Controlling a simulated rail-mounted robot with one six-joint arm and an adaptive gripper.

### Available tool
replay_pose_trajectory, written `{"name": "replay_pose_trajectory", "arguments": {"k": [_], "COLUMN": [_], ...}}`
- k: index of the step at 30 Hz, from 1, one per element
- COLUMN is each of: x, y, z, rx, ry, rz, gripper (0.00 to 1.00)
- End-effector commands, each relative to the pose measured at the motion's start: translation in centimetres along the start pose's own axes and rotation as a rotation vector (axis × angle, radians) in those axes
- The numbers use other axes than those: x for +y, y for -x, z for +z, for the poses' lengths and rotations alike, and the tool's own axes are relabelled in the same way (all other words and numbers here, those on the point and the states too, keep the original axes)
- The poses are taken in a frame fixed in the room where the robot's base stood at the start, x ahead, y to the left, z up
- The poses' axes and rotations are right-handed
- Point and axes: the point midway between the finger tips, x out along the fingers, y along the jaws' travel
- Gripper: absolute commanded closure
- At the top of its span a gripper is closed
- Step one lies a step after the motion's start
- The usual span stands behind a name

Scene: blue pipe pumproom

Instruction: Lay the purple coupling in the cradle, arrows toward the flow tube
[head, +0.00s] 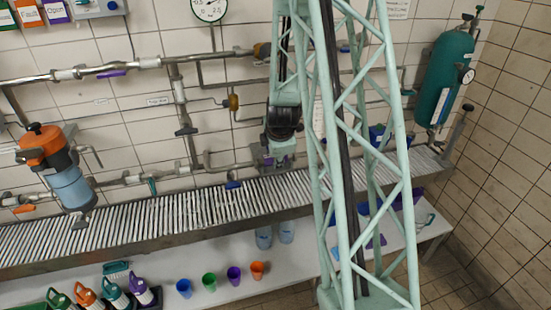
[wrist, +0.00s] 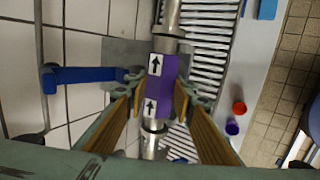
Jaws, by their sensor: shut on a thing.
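The purple coupling (wrist: 165,78) is between the fingers of my gripper (wrist: 158,108) in the wrist view. My gripper is shut on it. Two white labels on the coupling carry black arrows pointing to the top of the wrist picture. A grey metal pipe piece (wrist: 172,18) shows beyond its upper end, and another (wrist: 155,145) below its lower end. In the head view my gripper (head: 278,148) is by the wall pipework, with a little of the purple coupling (head: 282,163) showing under it. I cannot tell which part is the cradle or the flow tube, or whether the coupling rests on anything.
A blue lever (wrist: 85,75) is left of the coupling in the wrist view. A slatted grey conveyor (head: 150,218) runs below the pipework. Colored cups (head: 209,281) and several handled bottles (head: 115,291) stand on the white bench in front. A teal gas cylinder (head: 445,78) is at right.

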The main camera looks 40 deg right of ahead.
Motion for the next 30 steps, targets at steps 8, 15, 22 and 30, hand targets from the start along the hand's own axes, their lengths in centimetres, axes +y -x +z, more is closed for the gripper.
{"name": "replay_pose_trajectory", "arguments": {"k": [8,15,22,30], "x": [0.0,0.0,-0.02,-0.03], "y": [-0.04,-0.04,-0.04,0.21], "z": [0.01,0.01,0.0,0.0], "rx": [0.0,0.0,0.0,0.0], "ry": [0.0,0.0,0.0,0.0], "rz": [0.0,0.0,0.0,0.0], "gripper": [0.94,0.62,0.61,0.61]}}
